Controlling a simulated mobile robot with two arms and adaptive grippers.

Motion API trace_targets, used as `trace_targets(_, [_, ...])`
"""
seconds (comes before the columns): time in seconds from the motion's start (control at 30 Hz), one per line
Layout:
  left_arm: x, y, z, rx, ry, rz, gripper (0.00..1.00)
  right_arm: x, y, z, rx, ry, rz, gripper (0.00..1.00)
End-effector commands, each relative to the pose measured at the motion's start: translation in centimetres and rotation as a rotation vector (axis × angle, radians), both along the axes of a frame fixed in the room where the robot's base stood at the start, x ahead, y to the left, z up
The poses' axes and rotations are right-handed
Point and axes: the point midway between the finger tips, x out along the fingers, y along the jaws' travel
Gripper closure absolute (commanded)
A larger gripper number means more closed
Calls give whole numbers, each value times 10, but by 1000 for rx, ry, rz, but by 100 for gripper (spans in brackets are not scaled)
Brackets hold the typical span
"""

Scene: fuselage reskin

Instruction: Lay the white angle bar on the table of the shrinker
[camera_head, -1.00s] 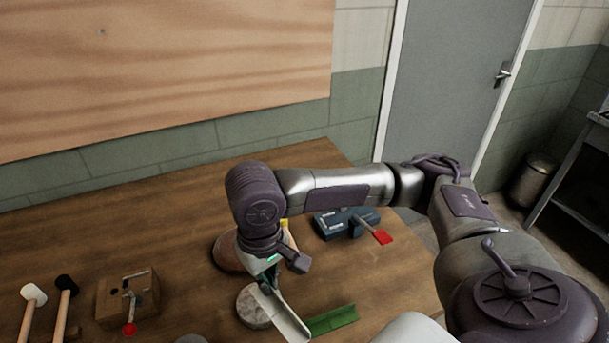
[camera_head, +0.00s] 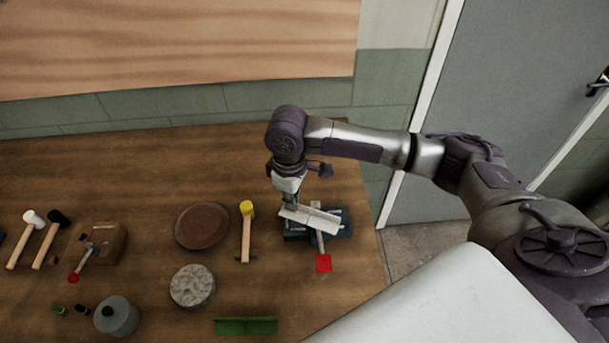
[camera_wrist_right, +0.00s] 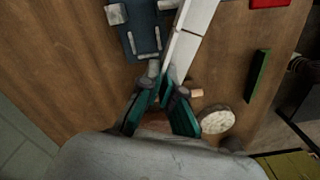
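The white angle bar (camera_head: 322,219) is above the dark blue machine with a red-tipped lever (camera_head: 342,224), which I take to be the shrinker, and partly covers it. My right gripper (camera_head: 290,205) is shut on the bar's left end. In the right wrist view, the fingers (camera_wrist_right: 166,92) close on the near end of the bar (camera_wrist_right: 188,45), which runs away beside the machine's blue body (camera_wrist_right: 142,35). I cannot tell whether the bar touches the machine. My left gripper is not in view.
A yellow-headed hammer (camera_head: 246,230) lies left of the machine, with a brown disc (camera_head: 202,227) beyond it. A grey round block (camera_head: 192,286) and a green angle bar (camera_head: 246,326) lie nearer. A wooden-based tool (camera_head: 108,243) and two mallets (camera_head: 40,240) are at left.

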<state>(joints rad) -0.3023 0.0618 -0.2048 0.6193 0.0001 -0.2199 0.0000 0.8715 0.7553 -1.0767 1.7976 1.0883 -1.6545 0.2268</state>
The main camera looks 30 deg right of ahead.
Motion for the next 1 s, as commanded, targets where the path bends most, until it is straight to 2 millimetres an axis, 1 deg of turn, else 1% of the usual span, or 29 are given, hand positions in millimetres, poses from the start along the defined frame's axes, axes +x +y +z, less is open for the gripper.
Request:
trace_targets(0.03, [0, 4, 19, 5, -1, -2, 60, 7, -6, 2, 0, 7, 78, 100])
trace_targets(0.1, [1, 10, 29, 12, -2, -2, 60, 15, -14, -8, 0, 5, 191, 100])
trace_targets(0.2, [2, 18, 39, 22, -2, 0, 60, 23, -25, -21, 0, 2, 318, 100])
trace_targets(0.33, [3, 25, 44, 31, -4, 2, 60, 27, -33, -31, 1, -1, 418, 100])
trace_targets(0.57, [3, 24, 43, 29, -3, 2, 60, 28, -36, -36, 0, -3, 453, 100])
trace_targets(0.77, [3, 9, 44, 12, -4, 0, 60, 28, -35, -36, 0, -3, 452, 100])
trace_targets(0.83, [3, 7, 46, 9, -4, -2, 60, 28, -35, -35, 1, -2, 451, 100])
trace_targets(1.0, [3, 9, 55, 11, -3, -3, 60, 28, -36, -34, 1, -1, 451, 100])
